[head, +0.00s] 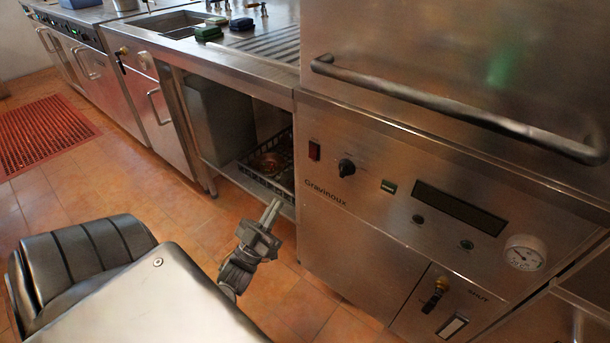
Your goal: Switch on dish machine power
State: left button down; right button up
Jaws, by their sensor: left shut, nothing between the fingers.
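The dish machine (370,240) is a steel unit on the right with a control panel on its front. A red rocker switch (314,151) sits at the panel's upper left corner; I cannot tell its position. A black knob (346,167) is just right of it. My right gripper is not in view.
A long bar handle (450,105) juts out above the panel. An open bay left of the machine holds a black rack (256,177). A steel counter with a sink (175,24) runs back left. A red mat (42,136) lies on the tiled floor.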

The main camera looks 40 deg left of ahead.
aim_at(312, 154)
pick_arm(q)
jog(key=shift+r, duration=0.15)
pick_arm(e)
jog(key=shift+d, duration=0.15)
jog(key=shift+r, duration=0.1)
